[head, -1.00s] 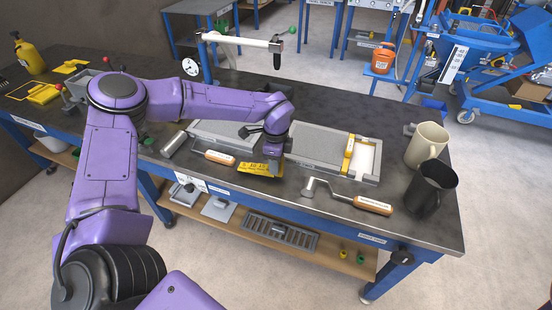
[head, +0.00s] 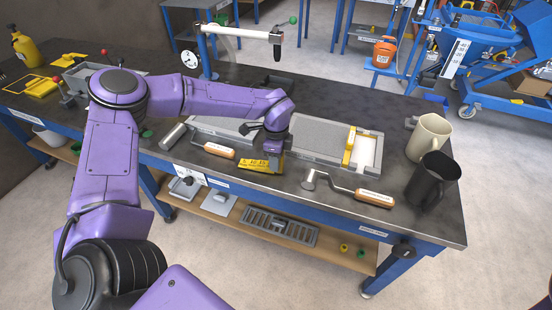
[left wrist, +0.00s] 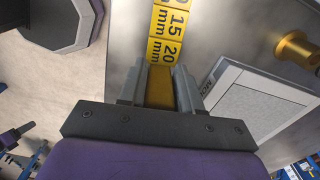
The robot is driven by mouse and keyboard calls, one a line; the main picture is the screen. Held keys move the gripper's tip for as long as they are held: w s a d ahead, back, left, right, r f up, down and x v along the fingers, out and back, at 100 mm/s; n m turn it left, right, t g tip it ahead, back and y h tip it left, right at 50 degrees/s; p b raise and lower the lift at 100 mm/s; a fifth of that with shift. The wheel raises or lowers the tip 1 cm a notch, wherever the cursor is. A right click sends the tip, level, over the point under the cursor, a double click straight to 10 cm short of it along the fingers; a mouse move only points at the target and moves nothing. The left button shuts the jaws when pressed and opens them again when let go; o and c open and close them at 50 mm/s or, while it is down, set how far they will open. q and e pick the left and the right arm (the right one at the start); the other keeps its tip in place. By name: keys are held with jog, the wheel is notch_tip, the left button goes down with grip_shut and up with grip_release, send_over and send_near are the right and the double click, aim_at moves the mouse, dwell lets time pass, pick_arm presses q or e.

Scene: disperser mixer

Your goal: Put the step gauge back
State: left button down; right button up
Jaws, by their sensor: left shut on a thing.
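The step gauge (head: 262,164), a yellow stepped block with black millimetre marks, is held at the front part of the dark bench. My left gripper (head: 274,150) is shut on it from above. In the left wrist view the step gauge (left wrist: 168,38) runs out from between the fingers (left wrist: 160,86), with marks of 15 mm and 20 mm showing. Whether its lower edge touches the bench cannot be told. A grey tray (head: 310,152) lies just right of the gripper, and another grey tray (head: 212,128) is partly hidden behind my forearm. My right gripper is not in view.
A scraper with a wooden handle (head: 218,150) lies left of the gauge, and a tool with a wooden handle (head: 374,197) lies right. A beige mug (head: 430,137) and a black mug (head: 433,181) stand near the right edge. A metal cylinder (head: 173,136) lies left.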

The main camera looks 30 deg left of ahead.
pick_arm(q)
jog(key=shift+f, duration=0.3)
jog(key=c, duration=0.7)
grip_release()
jog(key=shift+r, duration=0.1)
jog(key=shift+r, duration=0.1)
notch_tip(320, 180, up, 10)
jog(key=shift+r+b, duration=0.15)
jog(key=shift+b, duration=0.95)
